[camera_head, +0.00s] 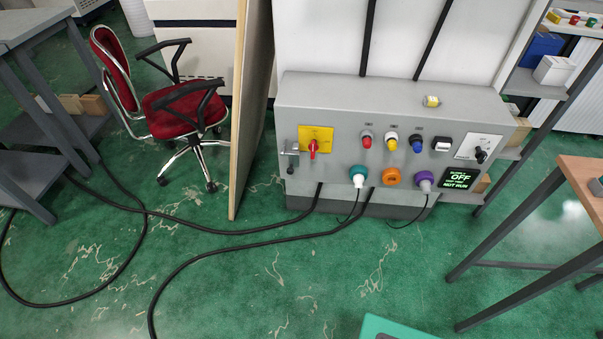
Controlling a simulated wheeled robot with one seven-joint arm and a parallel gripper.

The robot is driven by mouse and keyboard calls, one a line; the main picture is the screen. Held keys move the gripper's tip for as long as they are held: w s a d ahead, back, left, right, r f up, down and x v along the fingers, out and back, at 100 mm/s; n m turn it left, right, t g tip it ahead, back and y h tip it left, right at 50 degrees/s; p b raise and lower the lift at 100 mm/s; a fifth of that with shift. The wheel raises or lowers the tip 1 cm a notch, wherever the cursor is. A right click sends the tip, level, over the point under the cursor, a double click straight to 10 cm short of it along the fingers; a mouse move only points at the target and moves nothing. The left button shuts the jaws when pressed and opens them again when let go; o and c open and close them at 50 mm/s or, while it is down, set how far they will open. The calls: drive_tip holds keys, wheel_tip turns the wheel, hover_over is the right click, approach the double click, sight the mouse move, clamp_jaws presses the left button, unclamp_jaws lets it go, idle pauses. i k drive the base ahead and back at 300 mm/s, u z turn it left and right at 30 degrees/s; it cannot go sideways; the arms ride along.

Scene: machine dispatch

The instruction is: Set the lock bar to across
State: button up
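A grey control box (290,115) stands low against a white machine front. A small silver latch, which looks like the lock bar (291,149), sits at the left end of its face, with a dark knob at its lower end. The handle points roughly up and down. My gripper is not in view.
Black cables (200,262) cross the floor. A bench (582,180) stands right; a red chair (175,108) left.

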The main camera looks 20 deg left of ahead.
sight(293, 156)
drive_tip(key=k, duration=0.85)
drive_tip(key=u, duration=0.55)
drive_tip(key=i, duration=1)
